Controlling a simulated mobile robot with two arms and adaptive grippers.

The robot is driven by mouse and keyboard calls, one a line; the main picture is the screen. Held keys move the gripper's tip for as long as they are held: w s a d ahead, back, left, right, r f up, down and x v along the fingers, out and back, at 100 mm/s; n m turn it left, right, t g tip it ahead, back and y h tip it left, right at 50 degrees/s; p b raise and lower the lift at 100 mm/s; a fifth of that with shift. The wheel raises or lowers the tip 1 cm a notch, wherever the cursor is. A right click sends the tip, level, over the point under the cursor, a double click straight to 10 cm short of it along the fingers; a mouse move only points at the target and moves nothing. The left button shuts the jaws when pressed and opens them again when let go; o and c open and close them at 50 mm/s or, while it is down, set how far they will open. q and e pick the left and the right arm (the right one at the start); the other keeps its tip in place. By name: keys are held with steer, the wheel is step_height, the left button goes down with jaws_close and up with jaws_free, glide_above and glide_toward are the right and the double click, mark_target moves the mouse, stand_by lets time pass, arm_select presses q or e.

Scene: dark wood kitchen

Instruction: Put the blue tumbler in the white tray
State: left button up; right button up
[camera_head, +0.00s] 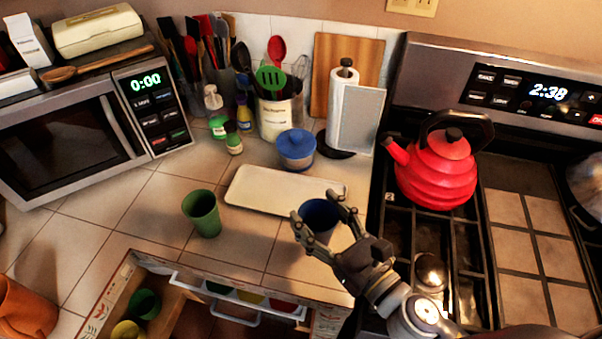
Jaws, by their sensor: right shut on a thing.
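The blue tumbler (318,212) is between the fingers of my right gripper (324,222), with its dark inside facing up. The gripper is shut on it, and the fingers hide part of its sides. The white tray (262,190) lies flat on the tiled counter, just behind and to the left of the tumbler. In this view the tumbler's rim overlaps the tray's front right part. I cannot tell whether the tumbler touches the tray or the counter. My left gripper is not in view.
A green tumbler (202,214) stands left of the tray. A blue lidded pot (296,149) and a paper towel holder (341,108) stand behind it. The stove with a red kettle (436,170) is at right. An open drawer (170,318) is below the counter edge.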

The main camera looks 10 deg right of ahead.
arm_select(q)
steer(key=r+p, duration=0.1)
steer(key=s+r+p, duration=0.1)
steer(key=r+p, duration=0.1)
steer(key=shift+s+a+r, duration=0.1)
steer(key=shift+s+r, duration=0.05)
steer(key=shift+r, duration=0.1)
arm_select(e)
steer(key=w+d+f, duration=0.1)
steer(key=w+f, duration=0.1)
steer(key=w, duration=0.5)
steer(key=w+d+f, duration=0.1)
steer(key=w+f, duration=0.1)
steer(key=w, duration=0.5)
steer(key=shift+d+f, duration=0.2)
steer(key=shift+f, duration=0.15)
steer(key=shift+f, duration=0.2)
steer(key=o, duration=1.2)
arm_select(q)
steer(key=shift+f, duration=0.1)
arm_select(e)
steer(key=shift+s+d+r, duration=0.1)
steer(key=shift+s+r, duration=0.05)
